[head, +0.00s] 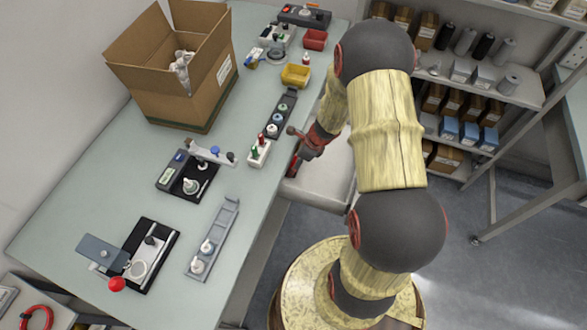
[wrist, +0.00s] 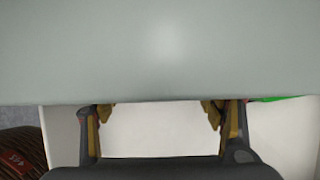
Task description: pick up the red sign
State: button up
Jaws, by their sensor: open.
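I cannot make out a red sign for certain in either view. In the wrist view a small red patch with pale marks (wrist: 15,160) shows at the lower left, on a dark striped surface; I cannot tell whether it is the sign.
The pale green table (head: 95,185) bears a cardboard box (head: 190,95), a red bin (head: 315,39), a yellow bin (head: 296,75), a grey rack (head: 215,240) and a press with a red knob (head: 117,284). Shelves (head: 480,80) stand right. Bare tabletop lies at the left.

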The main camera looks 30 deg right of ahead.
jog(key=shift+w+f, duration=0.2)
jog(key=shift+f, duration=0.25)
jog(key=shift+c, duration=0.9)
jog(key=c, duration=1.1)
jog(key=shift+s+r, duration=0.1)
jog(key=shift+s+d+r+p, duration=0.25)
jog(key=shift+s+r+p, duration=0.05)
jog(key=shift+r, duration=0.2)
jog(key=s+d+r+p, duration=0.1)
jog(key=s+d+r, duration=0.1)
jog(key=s, duration=0.1)
jog(key=s+d+r+p, duration=0.1)
jog(key=s+d+r, duration=0.1)
jog(key=s+d, duration=0.1)
jog(key=s+d+r+p, duration=0.1)
jog(key=s+d+r, duration=0.2)
jog(key=s, duration=0.1)
jog(key=shift+s+r, duration=0.1)
jog(key=shift+s, duration=0.1)
